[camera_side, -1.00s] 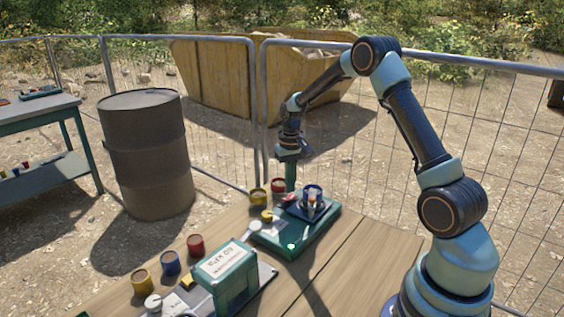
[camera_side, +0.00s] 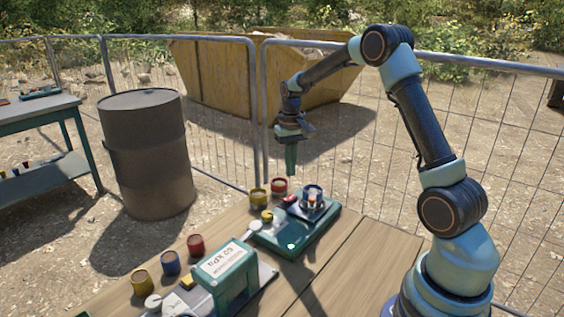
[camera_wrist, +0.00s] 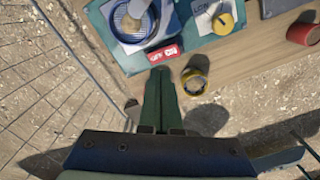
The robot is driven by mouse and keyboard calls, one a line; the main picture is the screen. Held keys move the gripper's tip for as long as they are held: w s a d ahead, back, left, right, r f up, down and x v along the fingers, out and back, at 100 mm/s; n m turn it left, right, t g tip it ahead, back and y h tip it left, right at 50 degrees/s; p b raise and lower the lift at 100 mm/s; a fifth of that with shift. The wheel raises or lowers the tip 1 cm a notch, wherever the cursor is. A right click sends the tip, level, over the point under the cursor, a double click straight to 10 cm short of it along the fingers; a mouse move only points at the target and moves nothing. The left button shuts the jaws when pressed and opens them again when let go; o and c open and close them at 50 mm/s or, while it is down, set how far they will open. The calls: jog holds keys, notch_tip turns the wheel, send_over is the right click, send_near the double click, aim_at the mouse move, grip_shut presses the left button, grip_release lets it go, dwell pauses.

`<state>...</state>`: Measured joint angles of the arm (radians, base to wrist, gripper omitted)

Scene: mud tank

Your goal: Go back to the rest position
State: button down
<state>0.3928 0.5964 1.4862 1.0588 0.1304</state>
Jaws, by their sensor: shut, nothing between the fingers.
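My gripper (camera_side: 291,172) hangs in the air above the far end of the wooden table, pointing down. Its fingers are together with nothing between them. In the wrist view, the green fingers of my gripper (camera_wrist: 160,85) are closed side by side. Below it is a green device (camera_side: 290,236) with a round blue-rimmed cup (camera_side: 312,193), a red switch block and a yellow knob. In the wrist view, the cup (camera_wrist: 133,18) and the red switch block (camera_wrist: 163,54) lie ahead of the fingertips.
A green box (camera_side: 228,275) stands on the near table. Red, yellow and blue pots (camera_side: 171,262) line the left edge. A yellow pot (camera_side: 258,198) and a red pot (camera_side: 279,187) stand beside the green device. A wire fence (camera_side: 360,150) runs behind; the air around my gripper is clear.

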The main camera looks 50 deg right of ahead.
jog(key=s+a+r+n+t, duration=0.4)
jog(key=s+a+r, duration=0.6)
jog(key=a+r, duration=0.35)
jog(key=s+a+n+t, duration=0.1)
jog(key=s+a+n, duration=0.1)
jog(key=s+a, duration=0.3)
jog(key=shift+s+f+t, duration=0.3)
jog(key=shift+s+f, duration=0.1)
